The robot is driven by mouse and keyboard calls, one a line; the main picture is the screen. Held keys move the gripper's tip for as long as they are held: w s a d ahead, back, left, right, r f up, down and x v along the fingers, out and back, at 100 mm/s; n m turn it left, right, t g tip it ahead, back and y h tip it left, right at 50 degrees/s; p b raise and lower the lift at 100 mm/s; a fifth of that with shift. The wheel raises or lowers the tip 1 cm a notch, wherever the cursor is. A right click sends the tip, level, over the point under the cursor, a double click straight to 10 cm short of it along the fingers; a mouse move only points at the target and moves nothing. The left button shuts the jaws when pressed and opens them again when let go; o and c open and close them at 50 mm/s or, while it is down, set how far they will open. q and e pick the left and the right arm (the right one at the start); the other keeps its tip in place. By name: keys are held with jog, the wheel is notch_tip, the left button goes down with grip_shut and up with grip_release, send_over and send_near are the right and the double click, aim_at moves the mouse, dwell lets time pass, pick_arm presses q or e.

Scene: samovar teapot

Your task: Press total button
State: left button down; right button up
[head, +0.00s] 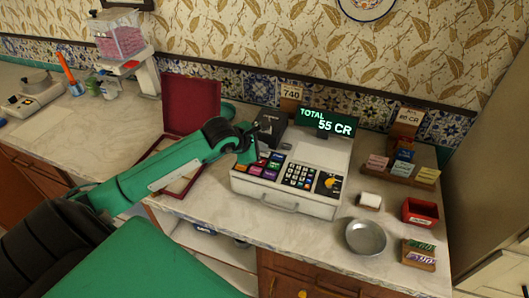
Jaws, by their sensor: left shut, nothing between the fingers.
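A white cash register (285,202) stands on the counter, with coloured keys on its left, a dark number keypad (299,175) in the middle and a dark panel with a yellow-orange button (329,184) on its right. Its dark display (328,122) reads "TOTAL 55 CR" in green. The yellow-orange button is in clear view, to the right of the gripper. My right gripper is not in view.
An open dark red case (190,104) lies behind my left arm. A metal bowl (366,237), a red box (420,212) and a card holder (401,180) stand right of the register. A white scale (35,95) is far left.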

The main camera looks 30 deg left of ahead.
aim_at(262, 155)
pick_arm(q)
jog(key=shift+r, duration=0.65)
jog(key=shift+r+p, duration=1)
jog(key=shift+r, duration=1.55)
